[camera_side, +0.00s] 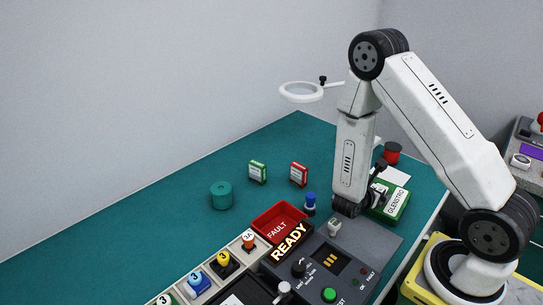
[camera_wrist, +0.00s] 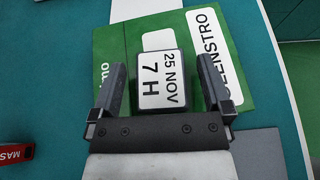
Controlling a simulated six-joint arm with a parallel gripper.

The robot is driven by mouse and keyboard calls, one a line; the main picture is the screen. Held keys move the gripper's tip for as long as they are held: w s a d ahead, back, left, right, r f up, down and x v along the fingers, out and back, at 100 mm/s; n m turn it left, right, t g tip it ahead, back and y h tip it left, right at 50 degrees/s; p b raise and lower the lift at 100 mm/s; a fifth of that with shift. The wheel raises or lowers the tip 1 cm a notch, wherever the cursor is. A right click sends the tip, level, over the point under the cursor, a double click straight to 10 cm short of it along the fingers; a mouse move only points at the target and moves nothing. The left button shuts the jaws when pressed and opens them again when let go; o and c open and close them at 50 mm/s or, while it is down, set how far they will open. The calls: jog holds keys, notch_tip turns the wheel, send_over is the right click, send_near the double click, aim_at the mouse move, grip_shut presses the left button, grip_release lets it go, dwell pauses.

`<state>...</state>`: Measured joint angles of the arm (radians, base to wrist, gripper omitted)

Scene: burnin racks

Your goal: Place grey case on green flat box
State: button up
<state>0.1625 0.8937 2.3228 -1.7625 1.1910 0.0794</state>
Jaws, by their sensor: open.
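The grey case (camera_wrist: 162,80), with a white label reading "25 NOV 7 H", shows over the green box, between my jaws. My gripper (camera_wrist: 162,66) is open, one finger on each side of the case, with a gap visible on the right. The case appears to rest on the green box, though its underside is hidden. In the side view my gripper (camera_side: 374,194) is low at the box, and the case is not clear.
A control panel (camera_side: 330,265) with a lit "READY" sign and a red "FAULT" tray (camera_side: 268,219) stand in front. Small green (camera_side: 258,172) and red (camera_side: 299,174) cases and a teal cylinder (camera_side: 221,195) stand left. A red spool (camera_side: 392,152) is behind. The table's far left is clear.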

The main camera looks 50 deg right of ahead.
jog(key=v, duration=1.1)
jog(key=shift+a, duration=0.4)
jog(key=shift+r, duration=0.1)
dwell(0.3)
jog(key=s+a+r+m+g+y, duration=0.1)
jog(key=s+a+m+g+y, duration=0.3)
jog(key=m+y, duration=0.5)
jog(key=w+a+r+m+t+y, duration=0.4)
jog(key=w+a+r+m+t, duration=0.1)
jog(key=m, duration=0.4)
jog(key=shift+w+a+r+t, duration=0.25)
jog(key=shift+w+a+t, duration=0.15)
jog(key=shift+t, duration=0.4)
